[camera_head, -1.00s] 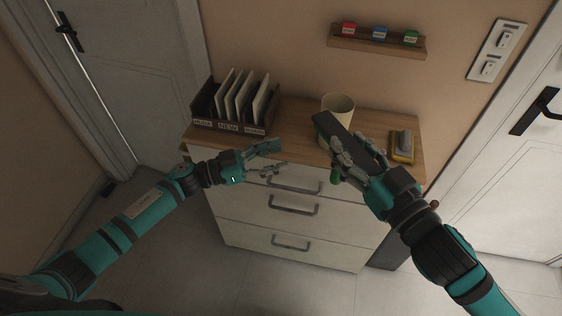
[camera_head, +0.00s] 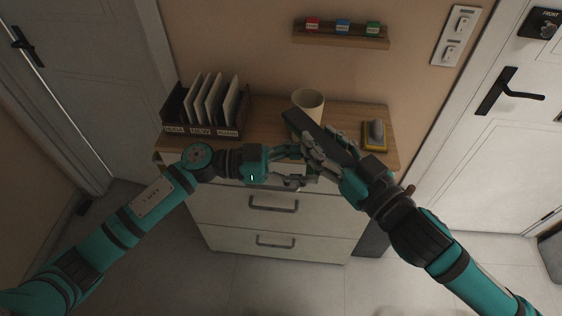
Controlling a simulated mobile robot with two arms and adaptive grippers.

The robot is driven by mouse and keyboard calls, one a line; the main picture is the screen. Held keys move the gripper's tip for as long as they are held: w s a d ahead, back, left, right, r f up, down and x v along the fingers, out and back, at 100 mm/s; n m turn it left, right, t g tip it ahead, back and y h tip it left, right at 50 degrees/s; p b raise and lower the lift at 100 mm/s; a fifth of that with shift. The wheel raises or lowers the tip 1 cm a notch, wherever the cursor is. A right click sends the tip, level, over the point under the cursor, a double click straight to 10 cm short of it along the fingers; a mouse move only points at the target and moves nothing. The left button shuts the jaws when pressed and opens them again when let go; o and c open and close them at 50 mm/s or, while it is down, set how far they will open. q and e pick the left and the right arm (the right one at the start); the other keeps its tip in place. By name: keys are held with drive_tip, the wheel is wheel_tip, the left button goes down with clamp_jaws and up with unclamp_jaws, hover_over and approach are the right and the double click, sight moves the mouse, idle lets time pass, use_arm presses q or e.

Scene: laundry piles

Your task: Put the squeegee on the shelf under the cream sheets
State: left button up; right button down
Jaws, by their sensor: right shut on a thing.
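A long dark squeegee (camera_head: 315,132) is tilted across the front of the dresser top, in front of a cream cup. My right gripper (camera_head: 318,152) is shut on the squeegee, and its fingers hide part of it. My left gripper (camera_head: 290,167) is open with fingers pointing right, close beside the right gripper's fingers and in front of the top drawer. I cannot tell whether it touches the squeegee. No cream sheets and no shelf under them are in view.
The wooden dresser top (camera_head: 262,113) holds a file box (camera_head: 200,131), the cream cup (camera_head: 308,102) and a yellow and grey block (camera_head: 374,134). A small wall rack (camera_head: 340,38) hangs above. White doors stand at both sides; the floor at front is clear.

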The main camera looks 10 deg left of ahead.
use_arm(q)
drive_tip(key=shift+w+d, duration=0.1)
drive_tip(key=shift+d, duration=0.95)
clamp_jaws()
drive_tip(key=shift+a, duration=0.1)
use_arm(e)
drive_tip(key=shift+w+d, duration=0.1)
drive_tip(key=shift+w, duration=0.05)
drive_tip(key=c, duration=1.1)
unclamp_jaws()
drive_tip(key=o, duration=0.4)
drive_tip(key=shift+r, duration=0.1)
